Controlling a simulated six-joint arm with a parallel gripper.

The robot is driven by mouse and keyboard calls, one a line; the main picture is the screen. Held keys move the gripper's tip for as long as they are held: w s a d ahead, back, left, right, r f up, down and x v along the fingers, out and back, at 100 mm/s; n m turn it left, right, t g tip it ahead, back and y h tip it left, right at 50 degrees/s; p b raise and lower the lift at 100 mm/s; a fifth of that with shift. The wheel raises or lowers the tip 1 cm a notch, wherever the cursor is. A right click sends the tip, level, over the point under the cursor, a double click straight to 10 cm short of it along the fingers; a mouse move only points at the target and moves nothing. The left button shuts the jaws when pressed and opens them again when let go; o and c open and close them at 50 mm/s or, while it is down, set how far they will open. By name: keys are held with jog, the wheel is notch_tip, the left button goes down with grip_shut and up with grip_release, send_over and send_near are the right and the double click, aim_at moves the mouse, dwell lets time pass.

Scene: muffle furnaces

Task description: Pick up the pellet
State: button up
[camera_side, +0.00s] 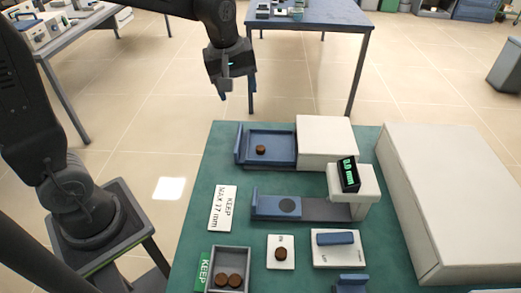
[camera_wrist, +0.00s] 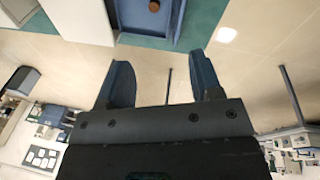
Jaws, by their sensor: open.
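A brown round pellet (camera_side: 260,149) lies in the open blue drawer (camera_side: 276,137) of a white box at the back of the green mat. In the wrist view the pellet (camera_wrist: 154,6) shows at the top edge, inside the blue drawer (camera_wrist: 168,24). Another brown pellet (camera_side: 280,254) sits on a small white card, and two more (camera_side: 228,280) lie in a grey box at the front. My gripper (camera_side: 237,88) is up in the air, behind and left of the drawer, apart from everything. Its two blue fingers (camera_wrist: 163,80) are spread with nothing between them.
A gauge with a green-lit display (camera_side: 349,175) stands over a blue slide with a dark round spot (camera_side: 286,205). A large white block (camera_side: 450,200) fills the right side. A white plate (camera_side: 339,248) bears a blue bar.

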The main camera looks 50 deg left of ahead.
jog(key=w+a+f+n+g, duration=0.2)
jog(key=w+f+n, duration=0.6)
jog(key=w+f, duration=0.25)
send_over(261, 148)
jog(key=f, duration=0.9)
jog(key=shift+w, duration=0.25)
jog(key=shift+s+a+f, duration=0.1)
jog(key=shift+s+f, duration=0.05)
jog(key=shift+f, duration=1.25)
jog(key=shift+s+f, duration=0.1)
jog(key=shift+f, duration=1.25)
jog(key=c, duration=1)
jog(key=shift+r, duration=0.1)
